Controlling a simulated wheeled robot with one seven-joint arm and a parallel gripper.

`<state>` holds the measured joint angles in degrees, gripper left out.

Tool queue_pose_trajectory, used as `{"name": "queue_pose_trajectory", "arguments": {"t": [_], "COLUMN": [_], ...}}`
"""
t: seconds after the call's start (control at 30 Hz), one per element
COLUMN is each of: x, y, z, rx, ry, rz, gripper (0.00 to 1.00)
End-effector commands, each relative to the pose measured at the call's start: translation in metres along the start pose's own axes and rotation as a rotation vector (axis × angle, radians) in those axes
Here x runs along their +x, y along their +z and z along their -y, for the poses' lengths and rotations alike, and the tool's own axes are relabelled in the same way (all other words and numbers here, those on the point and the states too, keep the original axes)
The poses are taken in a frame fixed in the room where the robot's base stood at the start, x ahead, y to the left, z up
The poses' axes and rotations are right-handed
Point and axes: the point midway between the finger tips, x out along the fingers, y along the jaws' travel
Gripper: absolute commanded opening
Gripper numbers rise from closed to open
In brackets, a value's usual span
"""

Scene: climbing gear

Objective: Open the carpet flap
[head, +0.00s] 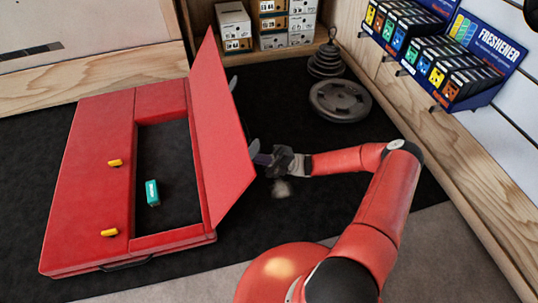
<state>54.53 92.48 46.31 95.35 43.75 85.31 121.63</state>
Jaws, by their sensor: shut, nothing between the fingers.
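The carpet flap (218,130) is a red panel standing raised along the right edge of the red padded base (92,190). It tilts a little to the right and leaves the rectangular opening beneath it uncovered. A small teal box (152,193) lies on the dark floor inside the opening. My gripper (258,158) is shut and empty, just right of the flap, on its outer side. Its fingertips are close to the flap's right edge; I cannot tell whether they touch it.
Two yellow tabs (109,232) sit on the base's left part. Stacked weight plates (340,100) stand on the black mat behind my arm. Shoe boxes (286,22) fill a shelf at the back. Freshener racks (455,70) hang on the right wall. The mat's front right is clear.

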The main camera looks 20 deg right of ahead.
Motion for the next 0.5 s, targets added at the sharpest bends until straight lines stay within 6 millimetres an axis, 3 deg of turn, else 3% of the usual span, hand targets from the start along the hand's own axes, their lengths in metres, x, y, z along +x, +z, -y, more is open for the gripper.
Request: {"name": "queue_pose_trajectory", "arguments": {"t": [0.03,0.33,0.5], "x": [0.016,0.073,0.091], "y": [0.000,-0.001,-0.001], "z": [-0.010,-0.006,0.001], "rx": [0.004,0.003,0.000], "ry": [-0.032,-0.185,-0.187], "rz": [-0.004,-0.006,-0.002], "gripper": [0.00,0.00,0.00]}}
